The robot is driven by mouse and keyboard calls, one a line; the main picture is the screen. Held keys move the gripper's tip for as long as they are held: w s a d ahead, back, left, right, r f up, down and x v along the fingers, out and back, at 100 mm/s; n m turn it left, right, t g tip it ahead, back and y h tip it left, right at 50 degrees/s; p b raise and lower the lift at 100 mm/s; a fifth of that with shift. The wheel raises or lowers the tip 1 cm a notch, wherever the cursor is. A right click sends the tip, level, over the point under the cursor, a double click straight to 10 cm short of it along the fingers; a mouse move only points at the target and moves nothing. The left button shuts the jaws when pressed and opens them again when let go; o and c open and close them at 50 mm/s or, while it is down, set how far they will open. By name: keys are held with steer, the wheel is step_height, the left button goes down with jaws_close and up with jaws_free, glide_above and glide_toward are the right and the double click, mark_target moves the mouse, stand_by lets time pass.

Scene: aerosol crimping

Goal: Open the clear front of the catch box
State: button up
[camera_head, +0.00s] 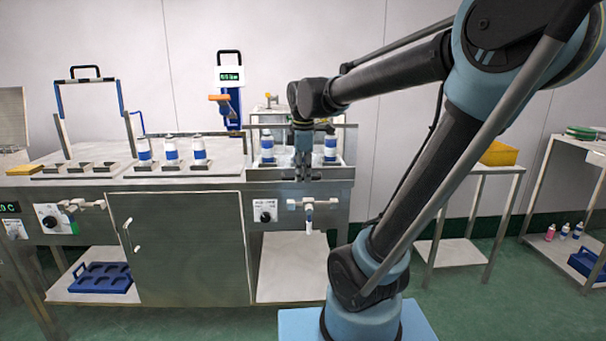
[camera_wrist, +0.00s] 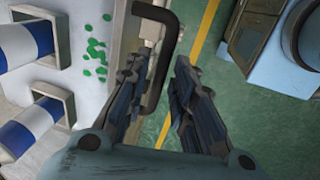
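The catch box (camera_head: 347,146) stands at the right end of the steel bench, with blue-and-white cans (camera_head: 267,149) in it. I cannot make out the clear front itself or whether it is open. My gripper (camera_head: 303,176) points down before the box, hiding its middle. In the wrist view my gripper (camera_wrist: 168,72) has its fingers apart. A black bent handle (camera_wrist: 169,35), apparently that of the clear front, runs between the fingers and partly behind the left one. Contact cannot be told. Blue-and-white cans (camera_wrist: 28,42) in square holders and green bits (camera_wrist: 95,48) lie to its left.
A white valve tap (camera_head: 308,205) and a dial (camera_head: 265,213) sit on the bench front below my gripper. More cans (camera_head: 171,150) stand in holders to the left. A side table with a yellow bin (camera_head: 499,154) stands right. Green floor is open in front.

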stand_by(0.3)
step_height(320, 180, up, 12)
steer(key=s, duration=0.2)
steer(key=shift+f, duration=0.15)
stand_by(0.3)
steer(key=s+d+f+m, duration=0.3)
steer(key=s+f+m, duration=0.2)
steer(key=f, duration=0.4)
steer(key=s+d+f+m, duration=0.4)
steer(key=s+f+m, duration=0.1)
steer(key=f, duration=0.4)
steer(key=s+d+f+m, duration=0.3)
steer(key=s+f+m, duration=0.2)
steer(key=f+m, duration=0.2)
step_height(320, 180, down, 2)
steer(key=shift+s+d+f+m, duration=0.1)
steer(key=shift+s+d+m, duration=0.1)
steer(key=shift+d+m, duration=0.15)
steer(key=shift+w+f, duration=0.15)
steer(key=shift+w, duration=0.3)
